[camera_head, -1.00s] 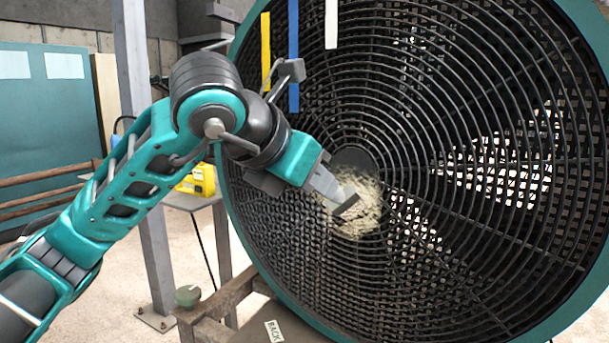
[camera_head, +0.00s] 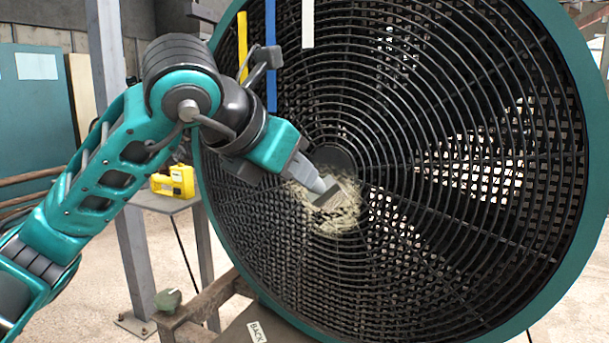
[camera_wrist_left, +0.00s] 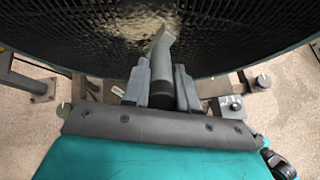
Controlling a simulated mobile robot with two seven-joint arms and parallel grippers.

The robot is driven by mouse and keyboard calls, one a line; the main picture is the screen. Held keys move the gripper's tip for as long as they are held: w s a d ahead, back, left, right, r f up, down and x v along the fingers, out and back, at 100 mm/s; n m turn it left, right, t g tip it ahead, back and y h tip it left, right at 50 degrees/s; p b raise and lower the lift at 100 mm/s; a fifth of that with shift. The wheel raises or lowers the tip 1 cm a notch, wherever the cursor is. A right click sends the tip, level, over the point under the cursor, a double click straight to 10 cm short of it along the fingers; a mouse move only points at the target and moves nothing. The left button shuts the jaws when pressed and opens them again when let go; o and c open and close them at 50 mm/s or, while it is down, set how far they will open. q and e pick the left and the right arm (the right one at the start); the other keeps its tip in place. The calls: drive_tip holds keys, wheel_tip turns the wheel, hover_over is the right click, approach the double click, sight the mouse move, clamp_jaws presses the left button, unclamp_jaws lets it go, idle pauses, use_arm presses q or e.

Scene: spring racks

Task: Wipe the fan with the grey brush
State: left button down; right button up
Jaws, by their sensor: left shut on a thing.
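The large round fan (camera_head: 470,250) has a teal rim and a black wire grille and fills the right of the head view. A pale dusty patch (camera_head: 322,216) lies on the grille just below the hub. My left gripper (camera_head: 308,174) is shut on the grey brush (camera_head: 327,193), whose head is at the patch. In the left wrist view the brush (camera_wrist_left: 161,62) stands out between the two fingers (camera_wrist_left: 161,92) toward the grille. I cannot tell whether the brush touches the grille. My right gripper is not in view.
Yellow, blue and white strips (camera_head: 271,80) hang at the fan's upper left. A yellow case (camera_head: 174,181) sits on a small table behind my left arm. A grey metal post (camera_head: 118,150) stands at the left. A wooden stand (camera_head: 205,303) is below the fan.

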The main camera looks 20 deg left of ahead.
use_arm(q)
drive_tip(key=shift+w+a+b, duration=0.8)
drive_tip(key=shift+w+a, duration=0.5)
drive_tip(key=shift+a, duration=4.45)
drive_tip(key=s+d+r+p, duration=0.1)
drive_tip(key=s+d+p, duration=0.2)
drive_tip(key=d, duration=1.1)
drive_tip(key=shift+r, duration=0.15)
